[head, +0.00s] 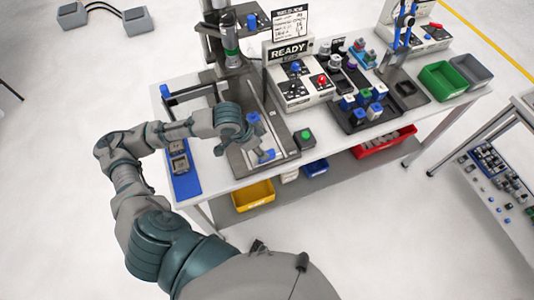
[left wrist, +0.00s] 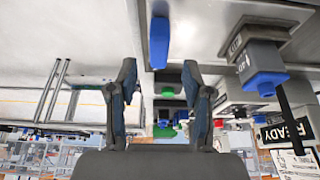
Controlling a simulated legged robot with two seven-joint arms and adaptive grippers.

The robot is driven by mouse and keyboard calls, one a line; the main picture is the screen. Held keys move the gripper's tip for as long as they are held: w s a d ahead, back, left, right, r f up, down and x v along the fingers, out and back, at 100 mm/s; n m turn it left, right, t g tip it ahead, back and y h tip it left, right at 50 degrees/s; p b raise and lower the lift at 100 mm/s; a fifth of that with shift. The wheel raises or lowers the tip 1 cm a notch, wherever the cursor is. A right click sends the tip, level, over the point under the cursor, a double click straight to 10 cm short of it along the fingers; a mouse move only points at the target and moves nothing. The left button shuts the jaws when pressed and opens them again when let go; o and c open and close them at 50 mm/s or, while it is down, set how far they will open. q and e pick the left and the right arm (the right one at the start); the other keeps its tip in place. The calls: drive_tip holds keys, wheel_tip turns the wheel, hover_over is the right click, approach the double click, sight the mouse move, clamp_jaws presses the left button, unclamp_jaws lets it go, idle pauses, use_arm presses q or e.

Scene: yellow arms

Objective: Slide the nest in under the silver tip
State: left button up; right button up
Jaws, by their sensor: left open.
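My left gripper (head: 250,132) is over the grey base plate of the press at the left of the bench. In the left wrist view its two fingers (left wrist: 160,85) are wide apart with nothing between them. A blue block also shows ahead of the fingers in the left wrist view (left wrist: 159,42). The nest itself is hard to make out. The press head (head: 231,45) stands at the back of the plate; its silver tip (head: 233,61) points down. My right gripper is out of view.
A green button box (head: 304,137) stands right of the plate. The READY control box (head: 300,88) is behind it. A blue mat (head: 187,185) with grey parts lies left. A dark tray (head: 365,115) of blue-topped parts is farther right.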

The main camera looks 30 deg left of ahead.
use_arm(q)
drive_tip(key=x, duration=0.6)
drive_tip(key=shift+b, duration=0.4)
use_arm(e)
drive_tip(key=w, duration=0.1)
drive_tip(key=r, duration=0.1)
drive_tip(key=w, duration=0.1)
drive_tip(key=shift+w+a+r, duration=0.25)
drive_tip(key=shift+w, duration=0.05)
use_arm(q)
clamp_jaws()
